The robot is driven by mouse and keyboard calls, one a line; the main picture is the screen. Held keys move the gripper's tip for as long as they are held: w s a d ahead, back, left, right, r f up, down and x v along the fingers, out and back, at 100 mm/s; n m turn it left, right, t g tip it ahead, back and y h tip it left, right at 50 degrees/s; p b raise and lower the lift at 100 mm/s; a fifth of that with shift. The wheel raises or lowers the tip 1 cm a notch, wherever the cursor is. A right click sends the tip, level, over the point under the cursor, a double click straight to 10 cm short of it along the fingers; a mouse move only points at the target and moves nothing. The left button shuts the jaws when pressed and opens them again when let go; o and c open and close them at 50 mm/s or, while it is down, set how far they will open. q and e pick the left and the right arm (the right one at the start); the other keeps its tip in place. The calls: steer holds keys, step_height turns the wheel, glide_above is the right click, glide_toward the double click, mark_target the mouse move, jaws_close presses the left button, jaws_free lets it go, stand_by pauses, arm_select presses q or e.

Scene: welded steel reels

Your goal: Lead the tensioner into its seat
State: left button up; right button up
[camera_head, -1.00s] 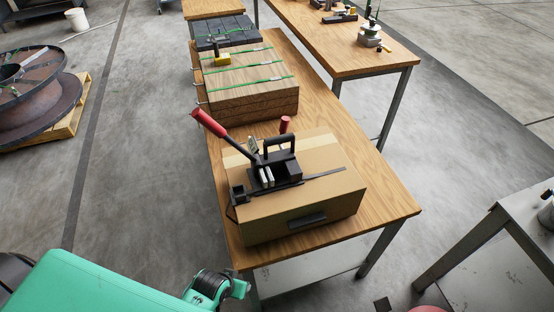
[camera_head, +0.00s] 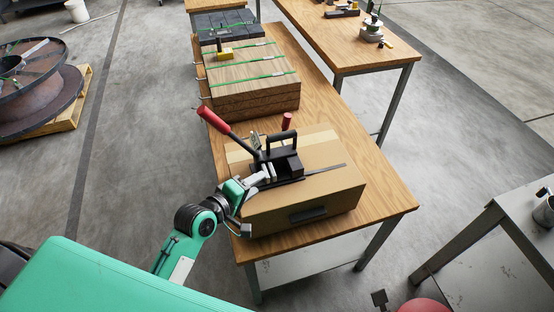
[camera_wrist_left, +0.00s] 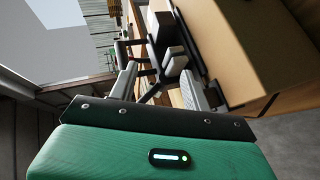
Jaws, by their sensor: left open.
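The tensioner (camera_head: 280,163) is a black tool with a long red-gripped lever and a black loop handle. It sits on top of a cardboard box (camera_head: 335,190), over a dark strap. My left gripper (camera_head: 265,177) is at the tensioner's near left side, its fingers pointing at the tool's body. In the left wrist view the gripper (camera_wrist_left: 160,84) is open, with dark and grey tensioner parts (camera_wrist_left: 172,58) just beyond and partly between the fingers. I cannot tell whether they touch. I cannot make out a separate seat. My right gripper is not in view.
The box stands on a wooden table (camera_head: 385,208). Strapped wooden boards (camera_head: 255,90) lie behind it. Another wooden table (camera_head: 350,55) stands at the back right, and a grey table (camera_head: 500,235) at the right. A rusty reel (camera_head: 40,95) rests on a pallet at the left.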

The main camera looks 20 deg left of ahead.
mark_target(277, 140)
arm_select(q)
steer(key=w+r+n+t, duration=0.1)
steer(key=w, duration=0.3)
steer(key=w+n+t+p, duration=0.1)
steer(key=w+n, duration=0.1)
steer(key=w, duration=0.1)
steer(key=w+r+n+p, duration=0.1)
steer(key=w, duration=0.3)
steer(key=shift+w+d+r+n+t, duration=0.15)
steer(key=shift+w+r+n+t, duration=0.15)
steer(key=shift+r+n+t, duration=0.1)
steer(key=shift+w+d+f, duration=0.15)
steer(key=shift+w+d, duration=0.05)
steer(key=shift+w, duration=0.2)
steer(key=shift+w+d+p, duration=0.1)
steer(key=shift+w+p, duration=0.15)
steer(key=shift+p, duration=0.25)
steer(key=p+x, duration=0.1)
steer(key=x, duration=0.1)
steer(key=p+x, duration=0.1)
steer(key=x, duration=0.1)
steer(key=shift+d+r, duration=0.2)
steer(key=shift+r, duration=0.2)
steer(key=shift+w+f, duration=0.1)
steer(key=shift+w, duration=0.2)
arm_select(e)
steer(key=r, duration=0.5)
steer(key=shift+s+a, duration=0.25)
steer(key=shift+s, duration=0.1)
